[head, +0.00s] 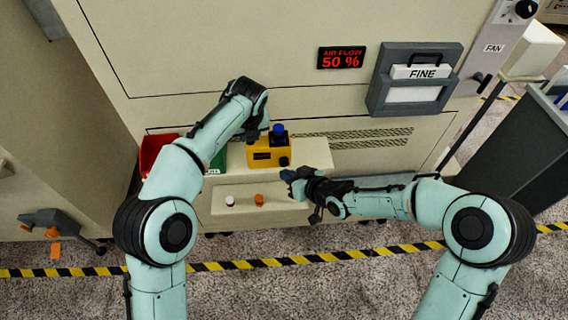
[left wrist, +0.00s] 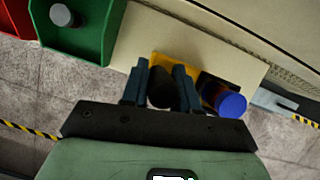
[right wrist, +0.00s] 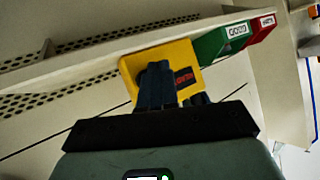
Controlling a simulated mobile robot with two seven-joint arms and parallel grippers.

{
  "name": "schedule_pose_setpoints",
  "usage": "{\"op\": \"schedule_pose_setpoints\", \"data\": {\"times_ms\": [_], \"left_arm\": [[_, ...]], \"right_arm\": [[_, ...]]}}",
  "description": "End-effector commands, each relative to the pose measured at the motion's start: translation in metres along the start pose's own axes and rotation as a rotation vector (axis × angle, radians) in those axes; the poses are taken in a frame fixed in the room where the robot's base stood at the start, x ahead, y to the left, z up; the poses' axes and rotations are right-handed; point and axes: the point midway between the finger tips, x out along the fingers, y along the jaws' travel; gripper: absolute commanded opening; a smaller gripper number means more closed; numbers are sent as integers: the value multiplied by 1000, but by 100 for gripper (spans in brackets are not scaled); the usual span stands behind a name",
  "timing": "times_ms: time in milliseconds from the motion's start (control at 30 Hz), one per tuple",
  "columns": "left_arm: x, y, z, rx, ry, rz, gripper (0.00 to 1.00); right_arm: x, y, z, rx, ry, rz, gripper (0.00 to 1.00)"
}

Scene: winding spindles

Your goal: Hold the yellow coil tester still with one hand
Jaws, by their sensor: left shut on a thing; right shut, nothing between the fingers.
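The yellow coil tester (head: 257,155) stands on a beige shelf below the machine front. It has a red-lit display, a black knob at its front right corner and a blue-topped cylinder (head: 279,130) on it. My left gripper (head: 257,136) reaches down at its back left. My right gripper (head: 287,176) is shut and empty, in front and right of the tester. The right wrist view shows its fingers together (right wrist: 158,68) before the yellow housing (right wrist: 128,72).
A white piece (head: 230,201) and an orange piece (head: 259,200) sit on a lower tray (head: 285,216).

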Motion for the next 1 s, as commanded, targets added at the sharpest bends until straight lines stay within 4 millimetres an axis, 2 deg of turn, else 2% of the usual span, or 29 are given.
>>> {"op": "schedule_pose_setpoints", "data": {"times_ms": [1000], "left_arm": [[-1,0,0,0,-1,-1,0]], "right_arm": [[6,4,-4,0,-1,0,0]]}}
